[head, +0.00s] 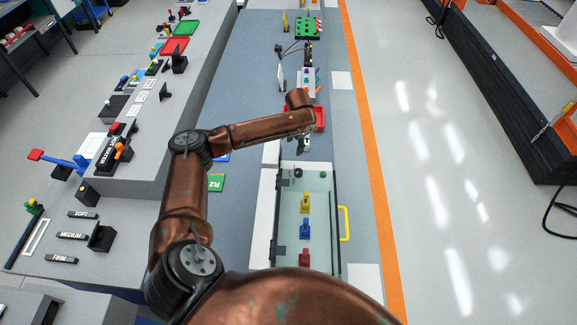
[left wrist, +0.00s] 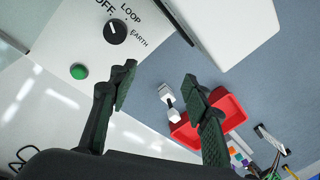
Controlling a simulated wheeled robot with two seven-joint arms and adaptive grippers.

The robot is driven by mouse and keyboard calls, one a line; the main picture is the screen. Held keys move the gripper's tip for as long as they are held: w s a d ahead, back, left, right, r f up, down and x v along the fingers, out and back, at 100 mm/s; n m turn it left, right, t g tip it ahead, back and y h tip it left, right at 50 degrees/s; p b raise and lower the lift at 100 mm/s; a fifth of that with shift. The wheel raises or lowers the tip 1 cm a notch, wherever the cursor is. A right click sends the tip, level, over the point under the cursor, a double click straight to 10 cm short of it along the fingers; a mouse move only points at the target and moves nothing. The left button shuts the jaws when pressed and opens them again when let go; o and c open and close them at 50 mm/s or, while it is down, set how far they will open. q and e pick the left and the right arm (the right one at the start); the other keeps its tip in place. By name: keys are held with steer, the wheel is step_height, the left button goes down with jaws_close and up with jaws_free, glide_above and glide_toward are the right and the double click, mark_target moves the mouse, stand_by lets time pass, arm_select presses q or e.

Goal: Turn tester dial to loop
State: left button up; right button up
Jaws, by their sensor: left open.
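The tester dial (left wrist: 115,31) is a round black knob on a white panel (left wrist: 65,40) at the top left of the left wrist view. The labels OFF, LOOP and EARTH are printed around it. A small white mark on the knob appears to face OFF. A green button (left wrist: 78,72) is on the same panel. My left gripper (left wrist: 158,84) is open and empty, with the dial beyond and above its left finger, apart from it.
A red tray (left wrist: 236,108) lies beyond the right finger, with a white piece (left wrist: 167,95) beside it. In the head view, a glass-topped case (head: 318,215) with a yellow handle (head: 345,224) stands nearer than the gripper. A green board (head: 308,28) is at the far end.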

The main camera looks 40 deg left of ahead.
arm_select(q)
steer(key=shift+g+h, duration=0.5)
steer(key=shift+g, duration=0.3)
steer(key=s+d, duration=0.1)
steer(key=s+d+f, duration=0.1)
steer(key=s+d, duration=0.2)
steer(key=d, duration=0.1)
steer(key=shift+s+d+f, duration=0.2)
steer(key=shift+f, duration=0.2)
steer(key=f, duration=0.5)
steer(key=f+p, duration=0.1)
steer(key=f, duration=0.1)
steer(key=shift+w+a+f, duration=0.15)
steer(key=shift+a+f, duration=0.05)
steer(key=shift+a, duration=0.05)
steer(key=shift+c, duration=0.4)
steer(key=c, duration=1.1)
